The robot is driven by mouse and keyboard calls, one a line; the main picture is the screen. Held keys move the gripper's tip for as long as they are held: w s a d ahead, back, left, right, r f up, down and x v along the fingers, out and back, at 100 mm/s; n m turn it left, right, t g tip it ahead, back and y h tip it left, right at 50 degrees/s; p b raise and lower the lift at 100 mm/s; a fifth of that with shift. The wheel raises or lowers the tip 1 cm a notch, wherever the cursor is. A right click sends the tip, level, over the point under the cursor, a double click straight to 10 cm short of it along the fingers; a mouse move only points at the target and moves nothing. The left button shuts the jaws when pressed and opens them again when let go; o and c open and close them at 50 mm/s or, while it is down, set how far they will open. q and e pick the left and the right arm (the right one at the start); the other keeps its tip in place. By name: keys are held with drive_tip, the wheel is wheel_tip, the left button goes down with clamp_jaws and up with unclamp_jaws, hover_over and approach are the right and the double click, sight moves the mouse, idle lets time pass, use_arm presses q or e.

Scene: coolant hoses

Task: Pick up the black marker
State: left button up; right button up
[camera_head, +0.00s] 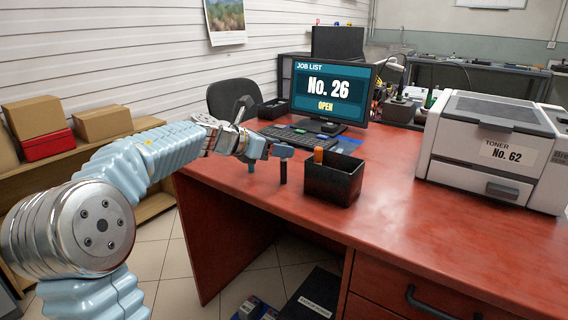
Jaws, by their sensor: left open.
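My left gripper (268,164) is open above the desk's left part, its fingers pointing down and apart. A slim dark upright shape (283,172) shows under its right-hand finger; I cannot tell whether it is the black marker or the finger's own tip. Nothing is clearly held between the fingers. A black open-topped box (333,180) stands on the desk just right of the gripper. An orange-topped item (318,155) sticks up at the box's far left side. No other black marker can be made out. My right gripper is not in view.
The red desk (400,215) is clear in front of the printer (490,148) at the right. A keyboard (298,138) and a monitor (330,95) stand behind the gripper. A dark chair (233,98) is beyond. Cardboard boxes (103,123) sit on a shelf at left.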

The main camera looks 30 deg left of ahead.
use_arm(q)
drive_tip(key=x, duration=0.4)
drive_tip(key=shift+w+a+f, duration=0.1)
drive_tip(key=shift+w+f, duration=0.05)
drive_tip(key=shift+f, duration=0.05)
clamp_jaws()
drive_tip(key=shift+r, duration=0.1)
drive_tip(key=s+d+r+p, duration=0.2)
drive_tip(key=s+d+r, duration=0.6)
drive_tip(key=s+r, duration=0.3)
drive_tip(key=shift+d+r, duration=0.25)
drive_tip(key=shift+r, duration=0.65)
